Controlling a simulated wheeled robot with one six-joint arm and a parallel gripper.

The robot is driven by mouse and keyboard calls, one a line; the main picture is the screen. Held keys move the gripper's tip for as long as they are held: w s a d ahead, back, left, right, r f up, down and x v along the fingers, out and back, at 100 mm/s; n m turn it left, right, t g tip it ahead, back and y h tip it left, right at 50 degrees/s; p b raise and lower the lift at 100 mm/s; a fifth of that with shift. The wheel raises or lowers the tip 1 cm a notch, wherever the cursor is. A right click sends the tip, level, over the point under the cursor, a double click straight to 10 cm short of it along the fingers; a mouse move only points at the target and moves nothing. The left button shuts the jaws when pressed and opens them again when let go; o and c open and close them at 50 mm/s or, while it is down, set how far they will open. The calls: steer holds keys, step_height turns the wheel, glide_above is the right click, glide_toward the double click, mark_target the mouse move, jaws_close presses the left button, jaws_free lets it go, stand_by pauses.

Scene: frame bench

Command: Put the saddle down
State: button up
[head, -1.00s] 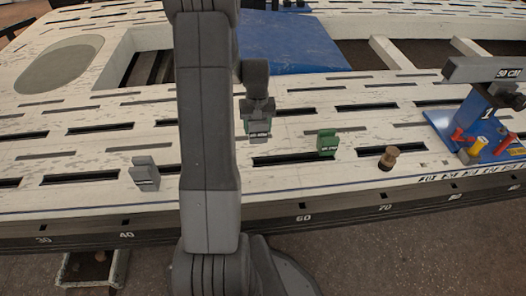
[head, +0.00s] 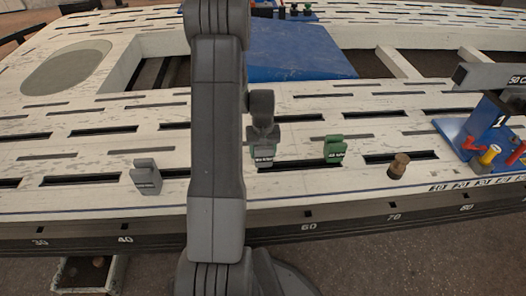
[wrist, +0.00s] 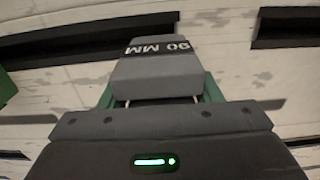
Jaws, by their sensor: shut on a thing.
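My gripper (head: 263,138) is shut on a saddle (head: 263,155) over the front part of the slotted bench (head: 90,205).
A green saddle (head: 335,150) stands just right of my gripper, and a grey saddle (head: 145,177) stands to the left. A brown knob (head: 399,165) and a blue fixture (head: 478,130) are farther right. A blue panel (head: 300,52) lies behind.

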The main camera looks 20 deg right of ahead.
steer(key=o, duration=1.3)
steer(key=shift+f, duration=0.1)
step_height(320, 180, up, 12)
steer(key=p, duration=0.4)
steer(key=shift+r, duration=0.2)
